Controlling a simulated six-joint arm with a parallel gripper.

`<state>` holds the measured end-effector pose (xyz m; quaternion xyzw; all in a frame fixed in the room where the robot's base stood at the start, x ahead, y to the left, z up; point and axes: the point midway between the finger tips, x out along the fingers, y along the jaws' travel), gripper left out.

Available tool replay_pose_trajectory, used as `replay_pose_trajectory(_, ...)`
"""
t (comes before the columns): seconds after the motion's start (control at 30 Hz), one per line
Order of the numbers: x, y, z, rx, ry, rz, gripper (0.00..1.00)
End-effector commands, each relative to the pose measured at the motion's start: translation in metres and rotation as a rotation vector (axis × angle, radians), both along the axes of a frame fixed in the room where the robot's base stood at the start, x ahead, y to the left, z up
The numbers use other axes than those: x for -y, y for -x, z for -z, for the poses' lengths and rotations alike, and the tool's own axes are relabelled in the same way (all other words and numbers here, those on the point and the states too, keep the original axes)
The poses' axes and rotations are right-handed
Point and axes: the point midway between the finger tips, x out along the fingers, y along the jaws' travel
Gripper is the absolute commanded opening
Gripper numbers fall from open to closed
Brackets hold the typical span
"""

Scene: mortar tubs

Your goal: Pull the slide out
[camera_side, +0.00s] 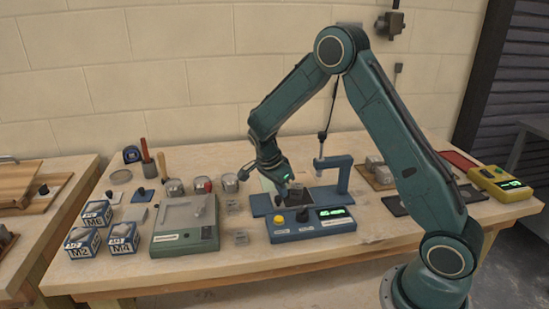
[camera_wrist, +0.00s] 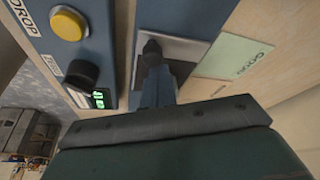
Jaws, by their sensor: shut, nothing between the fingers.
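The slide, a grey metal plate (camera_wrist: 188,50) with a black knob (camera_wrist: 152,50), is set in the blue tester. The blue tester (camera_side: 300,234) stands at the middle of the bench, with a yellow button and a green display. In the wrist view, my gripper (camera_wrist: 156,82) is shut and empty, its fingertips just beside the knob; I cannot tell whether they touch it. In the side view, my gripper (camera_side: 286,182) is low over the tester and hides part of the slide.
The yellow button (camera_wrist: 68,24) and a dark knob (camera_wrist: 82,74) are on the tester's panel. A blue post (camera_side: 344,177) rises at the tester's right. A green press-like box (camera_side: 184,243) and several labelled boxes (camera_side: 82,243) stand left. A yellow meter (camera_side: 499,184) sits right.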

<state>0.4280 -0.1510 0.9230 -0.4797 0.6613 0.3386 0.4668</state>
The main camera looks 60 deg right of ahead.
Motion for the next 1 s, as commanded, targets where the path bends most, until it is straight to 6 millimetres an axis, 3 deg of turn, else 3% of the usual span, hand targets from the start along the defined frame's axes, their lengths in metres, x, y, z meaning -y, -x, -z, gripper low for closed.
replay_pose_trajectory(0.3, -0.037, -0.036, 0.000, 0.000, 0.000, -0.001, 0.00)
replay_pose_trajectory(0.8, -0.042, -0.040, -0.001, 0.004, -0.004, -0.006, 0.00)
replay_pose_trajectory(1.0, -0.046, -0.042, -0.011, 0.004, -0.004, -0.007, 0.00)
